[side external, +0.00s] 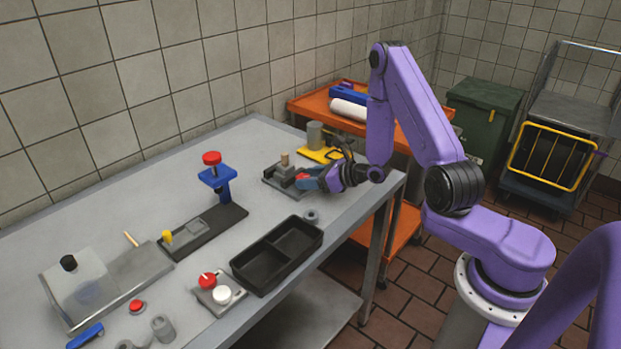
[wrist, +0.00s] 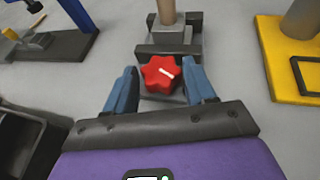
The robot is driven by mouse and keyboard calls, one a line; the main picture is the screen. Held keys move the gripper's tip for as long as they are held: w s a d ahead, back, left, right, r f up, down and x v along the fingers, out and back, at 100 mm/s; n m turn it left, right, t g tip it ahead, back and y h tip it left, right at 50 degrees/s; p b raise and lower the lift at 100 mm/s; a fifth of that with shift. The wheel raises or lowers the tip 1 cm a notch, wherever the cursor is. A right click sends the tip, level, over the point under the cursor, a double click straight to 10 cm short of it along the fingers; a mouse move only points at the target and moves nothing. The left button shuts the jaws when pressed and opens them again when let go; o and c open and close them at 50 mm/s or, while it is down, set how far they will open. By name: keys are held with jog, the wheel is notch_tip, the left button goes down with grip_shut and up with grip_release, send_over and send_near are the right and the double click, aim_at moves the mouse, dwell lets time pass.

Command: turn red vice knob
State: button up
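The red vice knob (wrist: 161,75) is star-shaped with a white mark. It sits at the near end of a dark grey vice (wrist: 153,50), which holds an upright wooden peg (wrist: 167,12) in its jaws. My gripper (wrist: 162,88) is open, with one blue finger on each side of the knob. Gaps show between fingers and knob in the wrist view. In the side view the vice (side external: 275,185) stands near the table's far right end, and my gripper (side external: 308,180) reaches it from the right. The knob (side external: 302,177) is partly hidden there.
A yellow base with a grey cylinder (side external: 315,134) stands behind the vice. A black two-part tray (side external: 262,278) and a small grey ring (side external: 311,216) lie nearer the front edge. A blue press (side external: 216,180) stands to the left. Bare tabletop surrounds the vice.

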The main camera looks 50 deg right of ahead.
jog(key=shift+s, duration=0.1)
jog(key=v, duration=1.7)
jog(key=shift+r, duration=0.15)
dwell(0.5)
jog(key=a+r+n+g+y, duration=0.4)
jog(key=a+n+g+y, duration=0.5)
jog(key=a+n, duration=0.6)
jog(key=s+a+r+n+g+h, duration=0.1)
jog(key=s+r+n+g+h, duration=0.1)
jog(key=s+n+h, duration=0.4)
jog(key=s+a+r+n+g+h, duration=0.2)
jog(key=s+n+h, duration=0.4)
jog(key=s+n, duration=0.7)
jog(key=shift+s+r+n, duration=0.35)
jog(key=shift+r+n, duration=0.3)
jog(key=shift+n, duration=5.15)
